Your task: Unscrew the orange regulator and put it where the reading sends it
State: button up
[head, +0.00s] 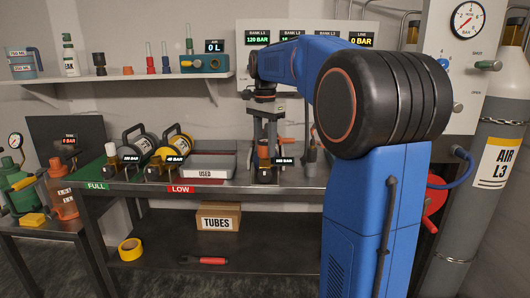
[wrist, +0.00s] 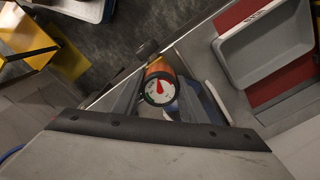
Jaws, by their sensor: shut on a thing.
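The orange regulator (head: 264,157) is upright at the right part of the bench, with a dark base below it. A tag beside it ends in "BAR"; its number is too small to read surely. My gripper (head: 265,140) comes down from above and is shut on the orange regulator. In the wrist view the orange regulator (wrist: 158,70) sits between the fingers of my gripper (wrist: 158,95), with its white dial and red needle facing the camera. I cannot tell whether its thread is still engaged. The bench carries a green FULL strip (head: 96,185) and a red LOW strip (head: 181,189).
A grey USED tray (head: 208,178) stands left of my gripper. A side table (head: 45,230) holds green and orange items. A TUBES box (head: 218,216) sits on the lower shelf.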

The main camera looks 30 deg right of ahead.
jog(key=n, duration=2)
jog(key=shift+r+n, duration=0.1)
jog(key=shift+n, duration=0.2)
jog(key=n, duration=0.7)
jog(key=o, duration=1.2)
